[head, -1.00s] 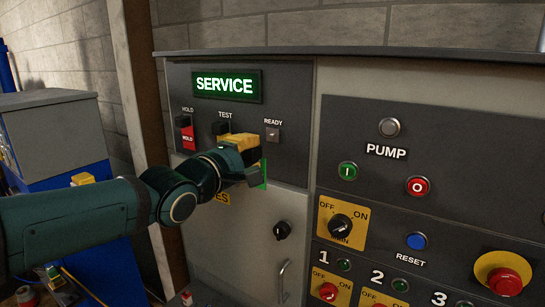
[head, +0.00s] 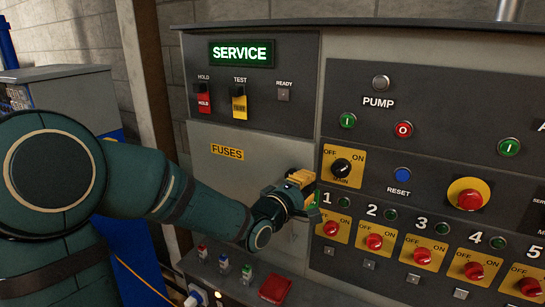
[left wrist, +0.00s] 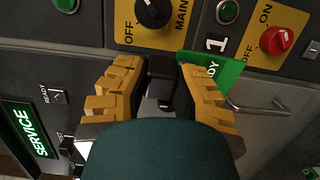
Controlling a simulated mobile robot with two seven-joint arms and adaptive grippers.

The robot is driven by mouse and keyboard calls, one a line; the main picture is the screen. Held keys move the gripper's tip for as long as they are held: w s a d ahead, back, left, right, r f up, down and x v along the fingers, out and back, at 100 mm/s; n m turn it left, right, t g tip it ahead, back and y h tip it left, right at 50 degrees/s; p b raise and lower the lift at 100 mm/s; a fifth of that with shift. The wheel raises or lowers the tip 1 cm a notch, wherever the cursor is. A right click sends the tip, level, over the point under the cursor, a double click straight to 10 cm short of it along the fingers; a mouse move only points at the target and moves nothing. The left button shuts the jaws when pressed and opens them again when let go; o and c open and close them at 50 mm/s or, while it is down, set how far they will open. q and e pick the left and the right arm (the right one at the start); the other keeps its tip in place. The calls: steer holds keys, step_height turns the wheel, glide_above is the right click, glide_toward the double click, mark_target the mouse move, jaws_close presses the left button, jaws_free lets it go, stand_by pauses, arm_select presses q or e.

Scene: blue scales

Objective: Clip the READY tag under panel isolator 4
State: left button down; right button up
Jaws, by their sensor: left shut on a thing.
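My left gripper (head: 303,186) is shut on the green READY tag (head: 313,200), in front of the panel just left of isolator 1. In the left wrist view, the tag (left wrist: 212,70) sticks out beside the yellow fingers (left wrist: 160,95), with a black clip between them and part of its lettering hidden. Panel isolator 4 (head: 474,271) has a red knob on a yellow OFF/ON plate at the lower right. A small bare square holder (head: 460,293) sits under it. My right gripper is not in view.
Isolators 1 (head: 331,228), 2 (head: 374,241) and 3 (head: 422,256) stand between my gripper and isolator 4. A yellow-ringed red button (head: 470,199) sits above. The READY holder (head: 284,95) is empty; HOLD (head: 204,103) and TEST (head: 239,107) tags hang beside it.

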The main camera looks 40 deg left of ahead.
arm_select(q)
steer(key=s+d+f, duration=0.1)
steer(key=d+f, duration=0.2)
steer(key=f, duration=0.6)
steer(key=s+d+f+y+b, duration=0.1)
steer(key=d+f, duration=0.2)
steer(key=f, duration=0.7)
steer(key=d+f+n+b, duration=0.1)
steer(key=d+f, duration=0.3)
steer(key=f, duration=0.6)
steer(key=shift+s+y, duration=0.3)
steer(key=shift+s, duration=0.1)
steer(key=shift+d, duration=0.1)
